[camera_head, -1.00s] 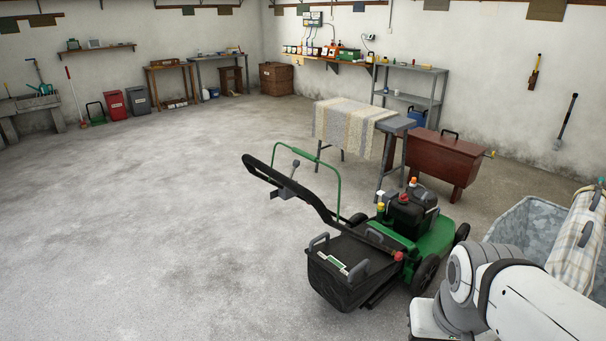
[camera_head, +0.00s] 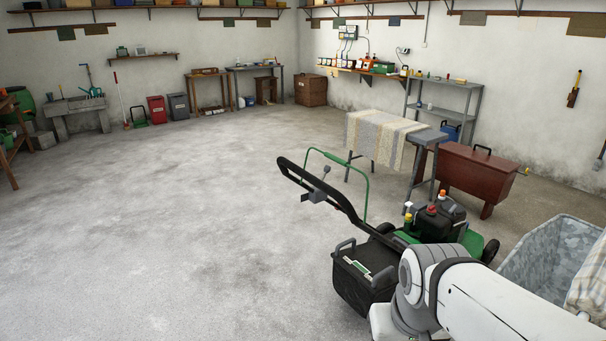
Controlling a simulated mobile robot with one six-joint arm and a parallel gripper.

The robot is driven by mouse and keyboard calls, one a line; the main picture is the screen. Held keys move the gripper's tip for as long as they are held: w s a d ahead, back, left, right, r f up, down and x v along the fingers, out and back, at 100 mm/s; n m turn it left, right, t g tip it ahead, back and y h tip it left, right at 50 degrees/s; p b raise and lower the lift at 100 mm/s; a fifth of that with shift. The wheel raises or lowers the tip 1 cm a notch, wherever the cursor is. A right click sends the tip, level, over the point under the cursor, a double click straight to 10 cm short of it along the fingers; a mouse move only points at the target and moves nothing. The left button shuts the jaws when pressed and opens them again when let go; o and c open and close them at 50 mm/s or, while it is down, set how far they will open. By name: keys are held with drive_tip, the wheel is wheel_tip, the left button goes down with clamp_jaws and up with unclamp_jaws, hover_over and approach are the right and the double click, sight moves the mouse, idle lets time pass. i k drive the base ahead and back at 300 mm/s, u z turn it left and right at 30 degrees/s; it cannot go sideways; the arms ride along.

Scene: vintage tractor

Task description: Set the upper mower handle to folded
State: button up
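A green and black lawn mower (camera_head: 430,228) stands on the concrete floor right of the middle, partly hidden behind my white arm. Its black upper handle (camera_head: 318,190) slants up and to the left from the mower, extended and not folded down. A thin green bar (camera_head: 366,190) arches beside the handle, and a small grey lever sits on the handle. The black grass box (camera_head: 362,270) hangs at the mower's rear. My arm reaches in from the lower right, in front of the mower; my gripper is not in view.
A galvanised metal tub (camera_head: 545,255) stands at the right, close to my arm. Behind the mower are a bench draped with a striped cloth (camera_head: 378,138) and a red-brown chest (camera_head: 480,175). Shelving (camera_head: 447,95) stands by the wall. The floor (camera_head: 170,240) to the left is wide and clear.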

sight(317, 193)
drive_tip(key=z, duration=0.05)
drive_tip(key=i, duration=1)
drive_tip(key=u, duration=0.05)
